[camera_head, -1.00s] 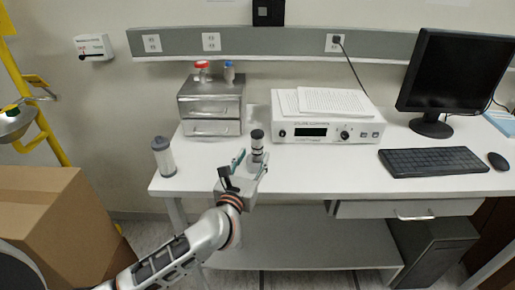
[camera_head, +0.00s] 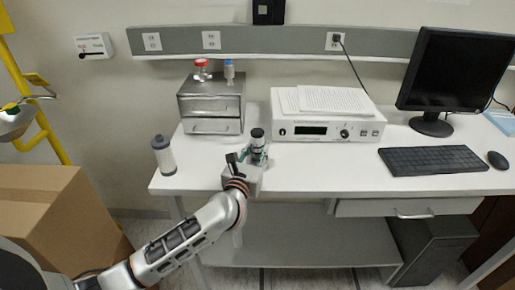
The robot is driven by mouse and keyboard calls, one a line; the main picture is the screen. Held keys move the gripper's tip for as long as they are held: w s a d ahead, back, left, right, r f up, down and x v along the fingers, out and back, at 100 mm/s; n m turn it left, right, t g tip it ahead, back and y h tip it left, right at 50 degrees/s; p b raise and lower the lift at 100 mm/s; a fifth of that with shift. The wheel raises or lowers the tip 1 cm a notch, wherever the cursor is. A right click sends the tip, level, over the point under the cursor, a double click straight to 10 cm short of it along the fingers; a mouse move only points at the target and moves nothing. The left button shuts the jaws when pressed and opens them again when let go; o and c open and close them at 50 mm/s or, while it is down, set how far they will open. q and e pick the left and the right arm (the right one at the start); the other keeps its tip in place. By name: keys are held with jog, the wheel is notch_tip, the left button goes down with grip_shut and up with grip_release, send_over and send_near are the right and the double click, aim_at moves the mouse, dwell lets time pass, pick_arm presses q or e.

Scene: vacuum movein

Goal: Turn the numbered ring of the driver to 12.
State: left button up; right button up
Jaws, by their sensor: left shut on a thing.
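A small upright cylinder with a black top and a grey body, which looks like the driver (camera_head: 257,134), stands on the white table in front of the white instrument. Its numbered ring and markings are too small to read. My left gripper (camera_head: 256,158) is at the table's front edge, with its green-tipped fingers shut on the driver's lower part from the front. The gripper hides the driver's lower end. My right gripper is not in view.
A white cylinder with a dark cap (camera_head: 163,156) stands near the table's left front corner. A metal drawer box (camera_head: 212,112) with small bottles is behind. The instrument (camera_head: 330,130), keyboard (camera_head: 432,161) and monitor (camera_head: 455,72) are to the right. The table's front middle is clear.

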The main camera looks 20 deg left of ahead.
pick_arm(q)
jog(key=shift+a+m+h, duration=0.1)
jog(key=shift+m+h, duration=0.2)
jog(key=shift+h, duration=0.2)
jog(key=m+h, duration=0.2)
jog(key=h, duration=0.2)
jog(key=shift+a+m+g, duration=0.1)
jog(key=shift+m+g, duration=0.3)
jog(key=m+g+h, duration=0.1)
jog(key=m+h, duration=0.1)
jog(key=h, duration=0.1)
jog(key=shift+m+h+b, duration=0.3)
jog(key=shift+h+b, duration=0.05)
jog(key=shift+h, duration=0.05)
jog(key=shift+m+g+h+b, duration=0.5)
jog(key=shift+m+g+h, duration=0.1)
jog(key=shift+g+h, duration=0.25)
jog(key=shift+m+g+h+b, duration=0.7)
jog(key=shift+m+g+h, duration=0.1)
jog(key=shift+h, duration=0.25)
jog(key=shift+d, duration=0.2)
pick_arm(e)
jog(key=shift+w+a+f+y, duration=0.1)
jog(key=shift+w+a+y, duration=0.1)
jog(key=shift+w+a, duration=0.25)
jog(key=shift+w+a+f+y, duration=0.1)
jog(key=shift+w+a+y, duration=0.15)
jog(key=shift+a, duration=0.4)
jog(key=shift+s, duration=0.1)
